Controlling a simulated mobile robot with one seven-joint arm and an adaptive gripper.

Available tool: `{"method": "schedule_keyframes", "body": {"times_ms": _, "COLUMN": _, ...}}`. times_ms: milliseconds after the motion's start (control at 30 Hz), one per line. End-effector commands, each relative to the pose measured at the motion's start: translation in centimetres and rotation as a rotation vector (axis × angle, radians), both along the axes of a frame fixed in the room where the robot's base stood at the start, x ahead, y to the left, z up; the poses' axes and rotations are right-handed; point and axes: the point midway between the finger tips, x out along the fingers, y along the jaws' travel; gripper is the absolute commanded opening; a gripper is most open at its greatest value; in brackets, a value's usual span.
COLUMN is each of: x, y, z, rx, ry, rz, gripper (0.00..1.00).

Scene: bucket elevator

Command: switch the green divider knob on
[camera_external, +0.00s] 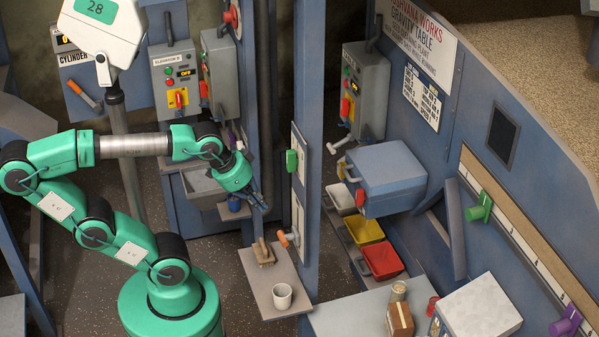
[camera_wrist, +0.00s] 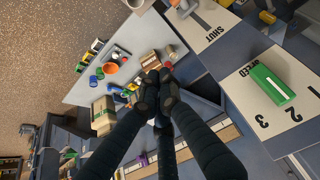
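A green knob (camera_external: 478,207) sticks out from the long pale scale strip on the blue machine wall at the right. A purple knob (camera_external: 566,322) sits lower on the same strip. Another green handle (camera_external: 291,161) is on a pale plate on the blue post; in the wrist view this green handle (camera_wrist: 273,84) lies beside the word SPEED and numbers. My gripper (camera_external: 262,207) hangs left of the post, apart from both green parts. In the wrist view the dark fingertips (camera_wrist: 157,90) of my gripper come together with nothing visible between them.
Below my gripper, a small shelf (camera_external: 262,302) holds a brush (camera_external: 263,252) and a white cup (camera_external: 282,296). An orange handle (camera_external: 288,238) is on the post. A blue box (camera_external: 384,176) and coloured bins (camera_external: 382,260) stand between the post and the right wall.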

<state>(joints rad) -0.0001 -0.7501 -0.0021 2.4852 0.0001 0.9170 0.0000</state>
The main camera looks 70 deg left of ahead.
Motion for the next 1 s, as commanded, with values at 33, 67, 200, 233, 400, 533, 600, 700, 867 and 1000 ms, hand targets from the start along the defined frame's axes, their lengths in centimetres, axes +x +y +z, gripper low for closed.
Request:
{"method": "schedule_keyframes", "body": {"times_ms": 33, "x": 0.0, "y": 0.0, "z": 0.6, "rx": 0.000, "ry": -0.001, "rz": 0.000, "gripper": 0.00}}
{"method": "schedule_keyframes", "body": {"times_ms": 67, "x": 0.0, "y": 0.0, "z": 0.9, "rx": 0.000, "ry": -0.002, "rz": 0.000, "gripper": 0.00}}
{"method": "schedule_keyframes", "body": {"times_ms": 200, "x": 0.0, "y": 0.0, "z": 2.6, "rx": 0.000, "ry": -0.002, "rz": 0.000, "gripper": 0.00}}
{"method": "schedule_keyframes", "body": {"times_ms": 233, "x": 0.0, "y": 0.0, "z": 3.0, "rx": 0.000, "ry": -0.002, "rz": 0.000, "gripper": 0.00}}
{"method": "schedule_keyframes", "body": {"times_ms": 400, "x": 0.8, "y": 0.1, "z": 4.4, "rx": -0.005, "ry": -0.010, "rz": 0.016, "gripper": 0.00}}
{"method": "schedule_keyframes", "body": {"times_ms": 533, "x": 2.7, "y": 0.2, "z": 4.8, "rx": -0.016, "ry": -0.037, "rz": 0.046, "gripper": 0.00}}
{"method": "schedule_keyframes", "body": {"times_ms": 600, "x": 3.8, "y": 0.3, "z": 5.0, "rx": -0.024, "ry": -0.054, "rz": 0.066, "gripper": 0.00}}
{"method": "schedule_keyframes", "body": {"times_ms": 700, "x": 5.8, "y": 0.4, "z": 5.3, "rx": -0.039, "ry": -0.081, "rz": 0.099, "gripper": 0.00}}
{"method": "schedule_keyframes", "body": {"times_ms": 867, "x": 10.4, "y": 0.6, "z": 6.1, "rx": -0.080, "ry": -0.150, "rz": 0.172, "gripper": 0.00}}
{"method": "schedule_keyframes", "body": {"times_ms": 1000, "x": 15.4, "y": 0.7, "z": 6.9, "rx": -0.134, "ry": -0.228, "rz": 0.248, "gripper": 0.00}}
